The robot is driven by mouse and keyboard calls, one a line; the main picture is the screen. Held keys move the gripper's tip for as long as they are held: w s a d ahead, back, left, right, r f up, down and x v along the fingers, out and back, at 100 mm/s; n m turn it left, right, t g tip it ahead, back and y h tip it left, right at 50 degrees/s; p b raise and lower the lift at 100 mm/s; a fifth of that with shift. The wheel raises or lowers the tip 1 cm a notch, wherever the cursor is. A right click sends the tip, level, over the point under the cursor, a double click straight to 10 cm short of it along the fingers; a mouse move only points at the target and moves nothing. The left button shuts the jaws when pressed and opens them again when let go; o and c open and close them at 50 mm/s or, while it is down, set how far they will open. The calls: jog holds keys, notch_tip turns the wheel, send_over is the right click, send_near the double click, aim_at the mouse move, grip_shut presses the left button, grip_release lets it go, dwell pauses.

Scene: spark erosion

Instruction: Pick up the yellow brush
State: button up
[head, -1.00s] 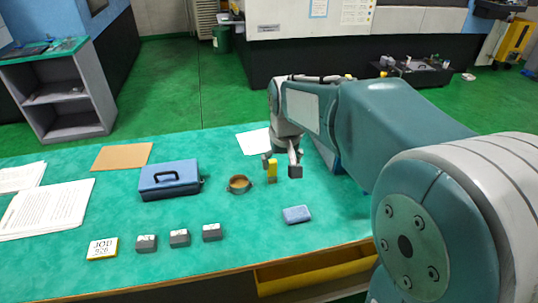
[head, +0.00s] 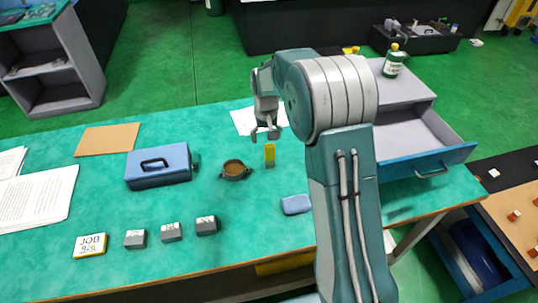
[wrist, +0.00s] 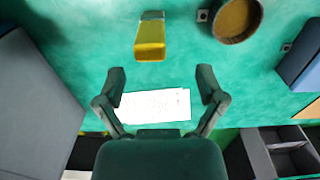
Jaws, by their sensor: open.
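The yellow brush (head: 270,154) stands on the green tabletop, right of a round brown-filled bowl; its lower end looks grey. In the wrist view the brush (wrist: 150,40) lies beyond the fingertips, slightly left of the middle. My gripper (head: 265,136) is open and empty, just behind and above the brush in the head view. In the wrist view my gripper (wrist: 160,80) has its two fingers wide apart, with a white sheet on the table showing between them. Nothing touches the brush.
The round bowl (head: 235,170) and a blue box (head: 158,166) stand left of the brush. A blue block (head: 296,204) lies in front, near three grey blocks (head: 171,232) and a JOB sign (head: 90,245). A drawer unit (head: 418,135) with an open drawer stands at right.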

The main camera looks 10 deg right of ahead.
aim_at(270, 152)
jog(key=f, duration=0.4)
jog(key=d+f, duration=0.1)
jog(key=f, duration=0.2)
jog(key=shift+c, duration=0.3)
grip_shut()
